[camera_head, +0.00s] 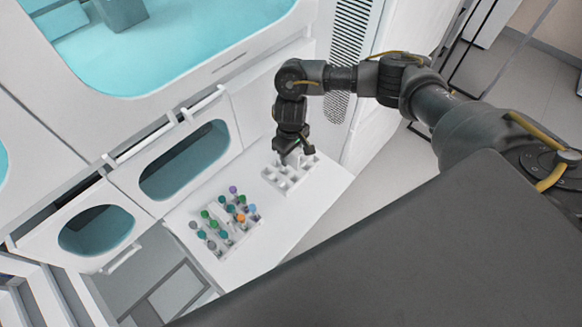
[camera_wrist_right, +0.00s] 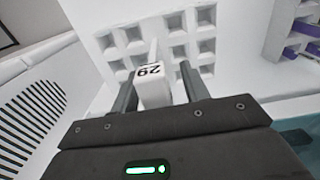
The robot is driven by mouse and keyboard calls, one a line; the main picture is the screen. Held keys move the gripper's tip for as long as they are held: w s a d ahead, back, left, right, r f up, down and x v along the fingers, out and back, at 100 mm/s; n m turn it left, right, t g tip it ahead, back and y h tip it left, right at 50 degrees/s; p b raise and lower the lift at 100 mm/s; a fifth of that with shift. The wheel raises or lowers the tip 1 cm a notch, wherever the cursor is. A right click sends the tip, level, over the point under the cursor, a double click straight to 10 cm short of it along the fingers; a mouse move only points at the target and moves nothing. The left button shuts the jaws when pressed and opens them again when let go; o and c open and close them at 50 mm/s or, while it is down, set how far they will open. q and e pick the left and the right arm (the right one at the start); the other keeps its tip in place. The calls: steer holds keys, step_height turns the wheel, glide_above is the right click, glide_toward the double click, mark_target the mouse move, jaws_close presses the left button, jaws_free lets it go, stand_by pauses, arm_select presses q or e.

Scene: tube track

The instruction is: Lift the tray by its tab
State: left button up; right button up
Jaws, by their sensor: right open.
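A white tray (camera_head: 290,188) with empty square holes sits at the back right of the white shelf. It also shows in the right wrist view (camera_wrist_right: 192,34). Its upright white tab (camera_wrist_right: 153,88) carries the label "29". My right gripper (camera_head: 292,157) is over the tray, pointing down. In the right wrist view, its two dark fingers (camera_wrist_right: 158,76) are open, one on each side of the tab, with gaps visible. The tab is hard to make out in the head view, behind the gripper. My left gripper is not in view.
A second white rack (camera_head: 238,241) with several coloured-capped tubes stands on the shelf (camera_head: 312,199), left of the empty tray. Part of it shows in the right wrist view (camera_wrist_right: 276,38). A vented white wall (camera_head: 350,60) rises just behind and right of my gripper.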

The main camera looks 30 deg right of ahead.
jaws_close()
